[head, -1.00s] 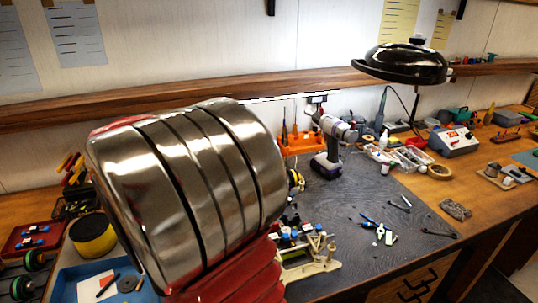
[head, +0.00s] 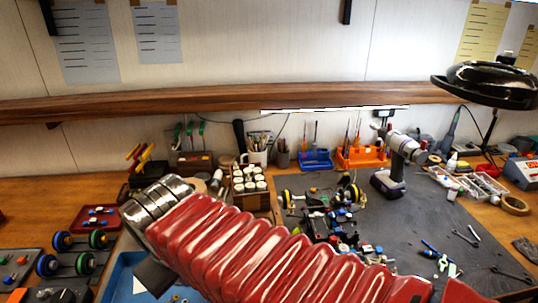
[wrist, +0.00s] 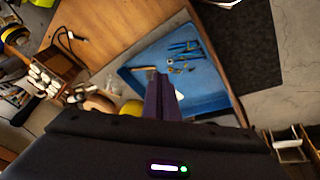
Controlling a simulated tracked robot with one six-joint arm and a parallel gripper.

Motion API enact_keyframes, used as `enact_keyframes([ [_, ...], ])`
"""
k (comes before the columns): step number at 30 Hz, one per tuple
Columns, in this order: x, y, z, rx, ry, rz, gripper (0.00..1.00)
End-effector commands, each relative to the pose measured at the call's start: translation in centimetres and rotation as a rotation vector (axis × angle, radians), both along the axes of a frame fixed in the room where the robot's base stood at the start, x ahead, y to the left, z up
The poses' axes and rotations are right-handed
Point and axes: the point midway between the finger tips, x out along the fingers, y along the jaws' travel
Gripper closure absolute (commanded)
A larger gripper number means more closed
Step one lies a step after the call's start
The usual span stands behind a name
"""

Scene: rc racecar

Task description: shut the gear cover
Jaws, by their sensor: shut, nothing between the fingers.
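The partly built racecar (head: 335,215) stands on the dark mat right of centre in the head view, partly behind my red ribbed arm. It has yellow-hubbed wheels and small coloured parts. I cannot make out the gear cover on it, nor whether it is open or shut. My gripper (wrist: 162,98) shows in the wrist view as dark fingers closed together and empty, over the blue tray. The racecar does not show clearly in the wrist view.
The blue tray (wrist: 203,87) holds small tools. A wooden rack of white bottles (head: 250,187) stands behind my arm. Wheel pairs (head: 80,240) lie at the left, a drill (head: 392,170) stands at the right. The mat's right part has some bare room among loose tools.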

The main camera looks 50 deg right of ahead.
Motion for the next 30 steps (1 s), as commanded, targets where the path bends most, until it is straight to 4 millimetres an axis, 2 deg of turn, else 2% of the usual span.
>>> enact_keyframes([
  [3,-0.5,2.6,0.3,0.075,-0.082,0.007,1.0],
  [9,-0.9,5.0,0.6,0.158,-0.163,0.008,1.0],
  [30,-1.0,5.4,0.6,0.173,-0.174,0.007,1.0],
])
